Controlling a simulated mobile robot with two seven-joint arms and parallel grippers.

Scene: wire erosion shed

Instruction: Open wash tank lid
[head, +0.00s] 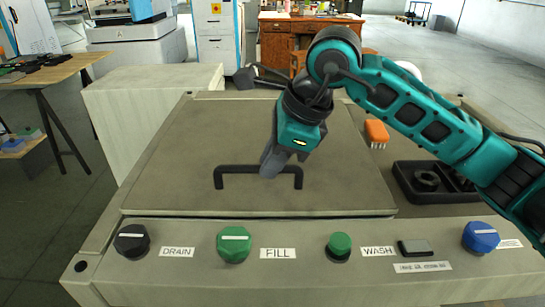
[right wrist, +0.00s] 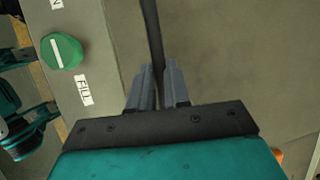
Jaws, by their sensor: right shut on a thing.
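The wash tank lid (head: 180,145) is a broad grey-beige panel on top of the tank, lying flat or nearly flat. A dark line runs along its front edge. Its black bar handle (head: 236,169) stands near the front of the lid. My right gripper (head: 268,172) reaches down onto the middle of the handle and is shut on it. In the right wrist view, the dark handle bar (right wrist: 152,35) runs between the two grey fingers (right wrist: 160,85). The fingers partly hide the bar. My left gripper does not show.
The front panel has a black drain knob (head: 132,241), a green fill knob (head: 234,244), a green wash button (head: 339,246) and a blue knob (head: 481,237). Right of the lid are an orange brush (head: 376,131) and a black tray (head: 403,183). A beige cabinet (head: 150,120) stands left.

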